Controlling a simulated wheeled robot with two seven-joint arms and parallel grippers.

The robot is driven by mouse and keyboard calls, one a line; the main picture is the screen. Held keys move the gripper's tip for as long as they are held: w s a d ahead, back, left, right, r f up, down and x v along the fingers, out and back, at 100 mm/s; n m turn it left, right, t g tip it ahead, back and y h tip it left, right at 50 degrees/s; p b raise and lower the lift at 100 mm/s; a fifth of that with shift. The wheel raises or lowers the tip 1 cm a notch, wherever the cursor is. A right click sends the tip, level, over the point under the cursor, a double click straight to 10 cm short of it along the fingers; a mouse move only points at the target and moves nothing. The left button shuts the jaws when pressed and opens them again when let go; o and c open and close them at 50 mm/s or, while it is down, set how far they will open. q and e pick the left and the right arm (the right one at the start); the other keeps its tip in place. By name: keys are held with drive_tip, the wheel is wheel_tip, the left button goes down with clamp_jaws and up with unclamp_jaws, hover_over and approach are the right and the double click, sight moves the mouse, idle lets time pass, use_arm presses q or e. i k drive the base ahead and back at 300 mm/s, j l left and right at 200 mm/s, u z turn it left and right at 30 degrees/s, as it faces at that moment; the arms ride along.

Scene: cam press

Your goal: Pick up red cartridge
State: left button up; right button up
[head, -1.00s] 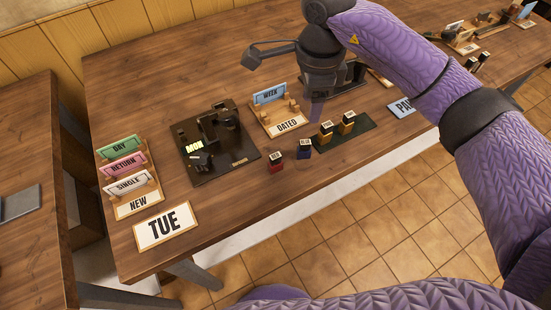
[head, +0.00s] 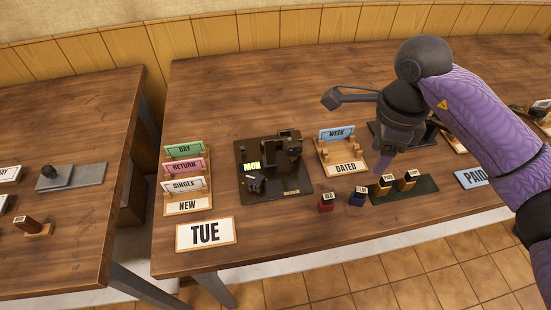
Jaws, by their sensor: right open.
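The red cartridge (head: 326,203) is a small block with a dark body and a pale label on top. It stands on the wooden table near the front edge, left of a similar blue cartridge (head: 358,197). My right gripper (head: 356,136) is open and hangs above the table, behind and to the right of the red cartridge. One finger reaches left and the other points down beside the DATED rack. It is apart from both cartridges, and nothing shows between its fingers. My left gripper is not in view.
The black press (head: 290,185) with a lit MON sign stands left of the DATED rack (head: 346,169). A green tray (head: 427,187) holds two cartridges at right. The TUE sign (head: 205,234) and a card rack (head: 187,206) stand at left. Another table (head: 75,250) stands further left.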

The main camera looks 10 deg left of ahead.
sight(326, 204)
drive_tip(key=k+l+u, duration=0.1)
drive_tip(key=u, duration=0.25)
drive_tip(key=k+l+u, duration=0.1)
drive_tip(key=u, duration=0.3)
drive_tip(key=k+u, duration=0.15)
drive_tip(key=u, duration=0.2)
